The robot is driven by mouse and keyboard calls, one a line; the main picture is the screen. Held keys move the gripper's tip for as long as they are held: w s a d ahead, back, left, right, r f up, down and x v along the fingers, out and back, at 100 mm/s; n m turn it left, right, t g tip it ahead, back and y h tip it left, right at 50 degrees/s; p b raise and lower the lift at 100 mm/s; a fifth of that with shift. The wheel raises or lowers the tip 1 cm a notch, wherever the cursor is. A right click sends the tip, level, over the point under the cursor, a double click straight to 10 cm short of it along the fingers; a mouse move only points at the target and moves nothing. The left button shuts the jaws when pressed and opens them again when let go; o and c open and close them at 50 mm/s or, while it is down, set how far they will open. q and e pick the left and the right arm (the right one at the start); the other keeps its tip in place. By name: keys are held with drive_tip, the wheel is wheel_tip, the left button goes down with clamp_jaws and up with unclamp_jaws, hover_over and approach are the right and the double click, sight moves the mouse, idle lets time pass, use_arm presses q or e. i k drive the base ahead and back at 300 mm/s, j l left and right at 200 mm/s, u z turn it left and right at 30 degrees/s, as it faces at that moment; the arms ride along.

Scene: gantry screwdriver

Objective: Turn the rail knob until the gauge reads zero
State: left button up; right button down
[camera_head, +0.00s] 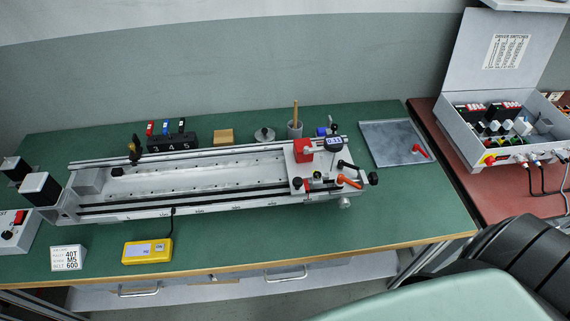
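The gantry rail (200,205) lies across the green bench, with a carriage (312,172) at its right end. A round gauge (333,143) with a blue display stands on the carriage; its digits look like 0.13 but are too small to be sure. A black knob (373,178) sticks out at the carriage's right side, and a silver knob (345,202) sits at the rail's front right end. I cannot tell which is the rail knob. Neither of my grippers is in view, and nothing touches the knobs.
A yellow meter (147,251) and a white label block (68,258) lie at the front left. A grey plate (385,146) lies right of the rail. An open switch box (500,130) stands on the red table. The front right bench is clear.

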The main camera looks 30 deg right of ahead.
sight(344, 202)
drive_tip(key=z, duration=1.4)
